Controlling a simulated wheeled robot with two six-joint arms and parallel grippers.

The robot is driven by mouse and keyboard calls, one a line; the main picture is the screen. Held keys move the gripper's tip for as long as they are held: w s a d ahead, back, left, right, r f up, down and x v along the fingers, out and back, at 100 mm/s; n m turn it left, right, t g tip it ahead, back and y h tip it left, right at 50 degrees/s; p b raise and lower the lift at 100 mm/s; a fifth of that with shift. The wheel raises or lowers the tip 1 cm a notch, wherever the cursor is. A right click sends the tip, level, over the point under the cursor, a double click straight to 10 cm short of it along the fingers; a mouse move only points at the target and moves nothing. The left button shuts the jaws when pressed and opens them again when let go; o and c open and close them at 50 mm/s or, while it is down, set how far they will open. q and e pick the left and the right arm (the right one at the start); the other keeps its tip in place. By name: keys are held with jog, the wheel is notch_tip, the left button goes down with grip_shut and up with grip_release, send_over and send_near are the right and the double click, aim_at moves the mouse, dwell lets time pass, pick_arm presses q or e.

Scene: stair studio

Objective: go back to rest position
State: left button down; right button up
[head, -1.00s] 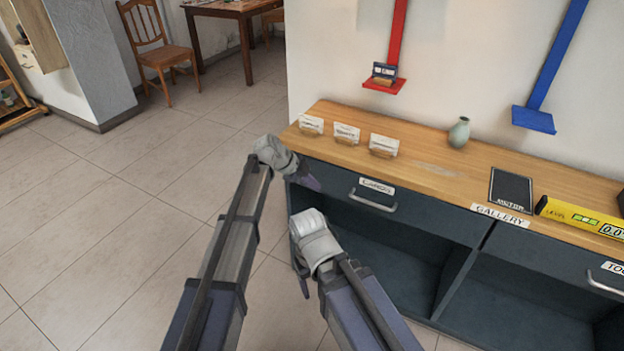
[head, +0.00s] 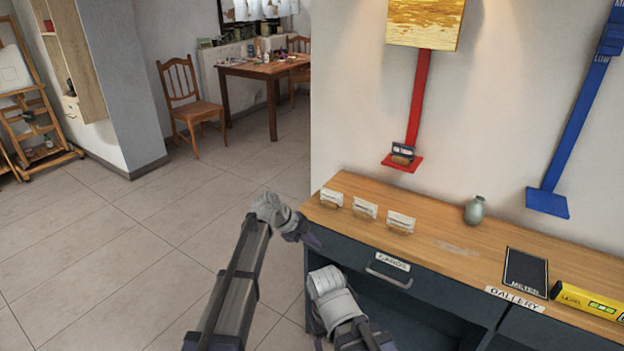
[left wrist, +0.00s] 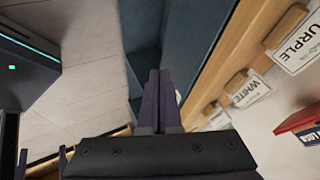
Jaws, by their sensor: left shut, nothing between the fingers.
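My left gripper (head: 312,239) is in front of the cabinet's left end, near the edge of its wooden top. Its dark fingers lie together and empty in the left wrist view (left wrist: 158,100). My right gripper (head: 319,335) hangs lower in front of the cabinet's front. Its fingers are mostly hidden, so I cannot tell whether they are open or shut.
A CARDS drawer handle (head: 388,276) juts out. Open tiled floor (head: 120,260) lies left.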

pick_arm(q)
jog(key=s+a+f+n+g+y, duration=0.15)
jog(key=s+a+n+y, duration=0.25)
jog(key=s+a+n, duration=0.7)
jog(key=s+a+f+n+y, duration=0.3)
jog(key=s+a+n, duration=0.5)
jog(key=s+n, duration=0.5)
jog(key=s+d+m+y, duration=0.1)
jog(key=s+d+m, duration=0.4)
jog(key=d, duration=0.6)
notch_tip(320, 180, up, 13)
jog(key=s+p, duration=0.1)
jog(key=p, duration=1.1)
jog(key=shift+s+f+n+g, duration=0.2)
jog(key=shift+n+g, duration=0.1)
jog(key=shift+g, duration=0.15)
pick_arm(e)
notch_tip(320, 180, up, 12)
jog(key=shift+r, duration=0.15)
pick_arm(q)
jog(key=shift+a, duration=0.1)
pick_arm(e)
jog(key=shift+c, duration=0.3)
